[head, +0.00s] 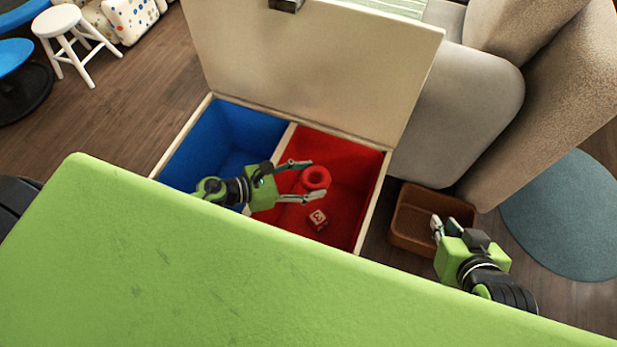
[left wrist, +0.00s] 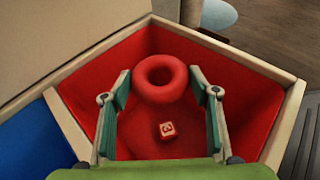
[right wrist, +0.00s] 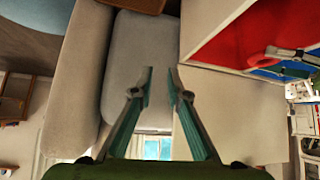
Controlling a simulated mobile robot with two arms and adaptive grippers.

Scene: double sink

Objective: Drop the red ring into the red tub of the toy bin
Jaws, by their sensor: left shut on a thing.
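The red ring (head: 316,179) is held between the fingertips of my left gripper (head: 312,180), above the red tub (head: 357,163). In the left wrist view the ring (left wrist: 162,80) sits upper middle, between the two fingertips. The toy bin (head: 376,202) has its lid (head: 310,65) raised, with a blue tub (head: 230,130) on the left and the red tub on the right. My right gripper (head: 442,227) is off to the right, beyond the bin. In the right wrist view its fingers (right wrist: 160,80) stand apart with nothing between them.
A red block (head: 317,218) marked 3 lies on the red tub's floor. A green tabletop (head: 200,270) fills the front and hides the bin's near edge. A brown basket (head: 425,212) stands right of the bin. Couch cushions (head: 460,110) are behind.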

